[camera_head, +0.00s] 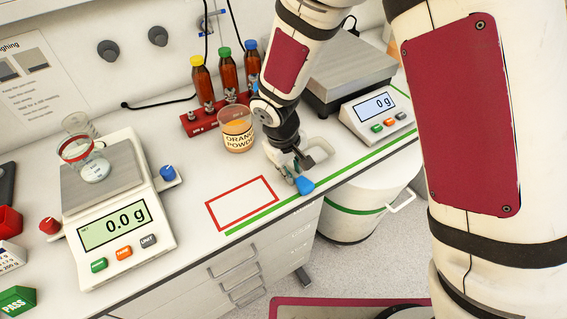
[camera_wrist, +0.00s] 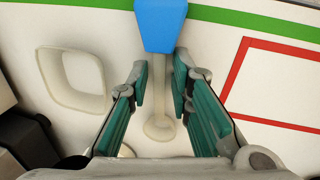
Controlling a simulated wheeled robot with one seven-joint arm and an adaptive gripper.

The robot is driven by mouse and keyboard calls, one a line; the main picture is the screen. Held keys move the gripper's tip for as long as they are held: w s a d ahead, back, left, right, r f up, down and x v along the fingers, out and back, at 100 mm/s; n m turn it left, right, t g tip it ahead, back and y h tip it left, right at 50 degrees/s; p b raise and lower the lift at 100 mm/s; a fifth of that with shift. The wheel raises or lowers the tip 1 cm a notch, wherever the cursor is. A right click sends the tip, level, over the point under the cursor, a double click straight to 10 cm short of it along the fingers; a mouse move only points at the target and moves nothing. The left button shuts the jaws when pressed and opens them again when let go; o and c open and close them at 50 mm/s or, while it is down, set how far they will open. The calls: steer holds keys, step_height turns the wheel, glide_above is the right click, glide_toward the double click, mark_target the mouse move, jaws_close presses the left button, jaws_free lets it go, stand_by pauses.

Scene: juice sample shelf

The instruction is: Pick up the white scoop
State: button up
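A scoop with a blue handle (camera_wrist: 160,24) and a cream-white stem with a rounded end (camera_wrist: 158,128) lies on the white bench in the wrist view. Its blue part also shows in the head view (camera_head: 305,185), at the tip of my gripper (camera_head: 292,172). In the wrist view my gripper (camera_wrist: 160,80) is open, with its two teal-padded fingers on either side of the pale stem. A gap shows between each finger and the stem. In the head view my gripper hides most of the scoop.
A cream loop-shaped piece (camera_wrist: 72,80) lies beside the fingers. An orange powder jar (camera_head: 237,130) and a red rack (camera_head: 216,117) with several brown bottles stand left of my gripper. A scale with a beaker (camera_head: 94,168) is farther left, another scale (camera_head: 378,112) at right. The red-outlined area (camera_head: 241,203) is empty.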

steer(key=shift+c, duration=0.6)
jaws_close()
steer(key=shift+r, duration=0.1)
